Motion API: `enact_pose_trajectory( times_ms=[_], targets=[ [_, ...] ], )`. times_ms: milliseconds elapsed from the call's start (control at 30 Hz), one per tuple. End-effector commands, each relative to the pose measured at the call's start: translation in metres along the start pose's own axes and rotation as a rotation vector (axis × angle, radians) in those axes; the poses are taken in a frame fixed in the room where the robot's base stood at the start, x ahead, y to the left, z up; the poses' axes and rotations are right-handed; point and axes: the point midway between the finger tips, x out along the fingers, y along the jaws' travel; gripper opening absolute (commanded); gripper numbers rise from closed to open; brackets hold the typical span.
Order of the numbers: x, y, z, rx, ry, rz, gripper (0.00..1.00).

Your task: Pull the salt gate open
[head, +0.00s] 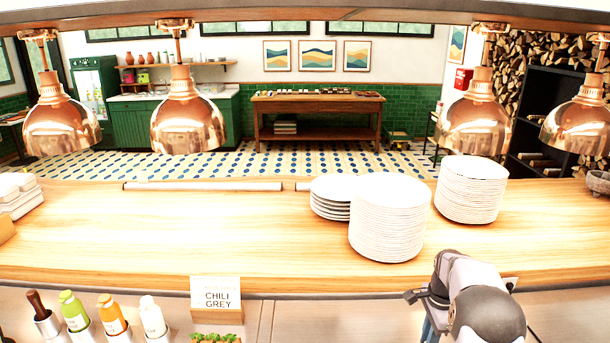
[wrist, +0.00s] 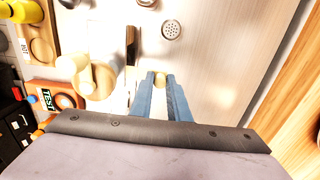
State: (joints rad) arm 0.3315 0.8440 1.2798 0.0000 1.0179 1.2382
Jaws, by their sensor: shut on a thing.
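My gripper (wrist: 160,77) shows in the wrist view with its two blue fingers on either side of a small pale yellow round knob (wrist: 161,82). It is shut on this knob. I cannot tell from the picture how the knob joins the salt gate, and the gate itself is not clearly visible. In the head view my arm reaches down at the lower right, and the fingertips are mostly hidden.
The wrist view shows a round drain (wrist: 171,29), a dark upright strip (wrist: 131,45) and an orange TEST device (wrist: 47,98). In the head view, plates (head: 390,220) stand on the wooden pass, with a CHILI GREY card (head: 218,295) and bottles (head: 112,315) at the front.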

Motion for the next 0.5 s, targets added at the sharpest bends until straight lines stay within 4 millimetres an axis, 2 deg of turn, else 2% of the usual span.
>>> enact_pose_trajectory(
  times_ms=[33,100,133,500],
  targets=[
    [-0.0006,-0.0023,0.0003,-0.001,0.000,0.000,0.07],
    [0.0000,-0.0024,0.0001,0.000,0.000,0.000,0.27],
    [0.0000,-0.0022,0.0001,0.000,0.000,0.000,0.31],
    [-0.0019,-0.0019,0.0000,0.000,0.000,0.000,0.31]
  ],
)
